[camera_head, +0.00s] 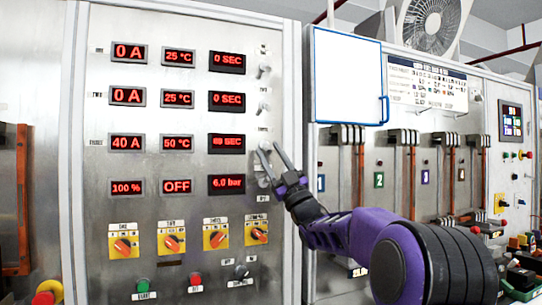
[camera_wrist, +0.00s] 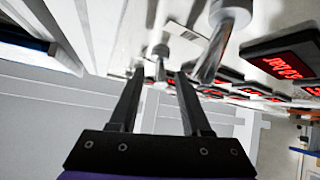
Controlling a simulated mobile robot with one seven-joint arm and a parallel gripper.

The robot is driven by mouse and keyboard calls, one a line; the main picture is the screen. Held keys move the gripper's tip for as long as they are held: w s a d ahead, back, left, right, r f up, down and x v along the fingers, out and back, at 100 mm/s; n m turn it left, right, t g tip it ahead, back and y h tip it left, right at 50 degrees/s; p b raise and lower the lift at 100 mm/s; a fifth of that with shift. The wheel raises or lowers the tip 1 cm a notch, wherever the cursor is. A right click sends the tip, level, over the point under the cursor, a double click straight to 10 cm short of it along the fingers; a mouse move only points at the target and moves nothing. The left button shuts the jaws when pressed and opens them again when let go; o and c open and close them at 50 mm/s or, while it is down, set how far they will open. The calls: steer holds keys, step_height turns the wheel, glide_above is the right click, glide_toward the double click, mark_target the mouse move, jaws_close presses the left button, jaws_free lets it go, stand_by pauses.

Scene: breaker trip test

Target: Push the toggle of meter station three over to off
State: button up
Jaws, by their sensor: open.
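The steel panel (camera_head: 190,75) has rows of red readouts. The third row shows 40 A (camera_head: 126,143), 50 °C (camera_head: 177,144) and a seconds readout (camera_head: 226,144). The station three toggle (camera_head: 265,146) is a small metal lever at the right end of that row, partly hidden by my fingers; which way it leans is not clear. My gripper (camera_head: 269,147) is open, its fingertips at this toggle. In the wrist view a small metal toggle (camera_wrist: 160,65) shows between and just beyond my fingertips (camera_wrist: 158,75); contact cannot be told.
Toggles for row one (camera_head: 264,70) and row two (camera_head: 264,106) sit above. A larger-looking metal lever (camera_wrist: 222,45) stands close to my right finger in the wrist view. Orange rotary knobs (camera_head: 123,243) line the panel below. A white board (camera_head: 346,75) is at right.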

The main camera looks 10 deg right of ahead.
steer(key=v, duration=1.7)
steer(key=shift+s, duration=0.15)
steer(key=shift+d+f, duration=0.1)
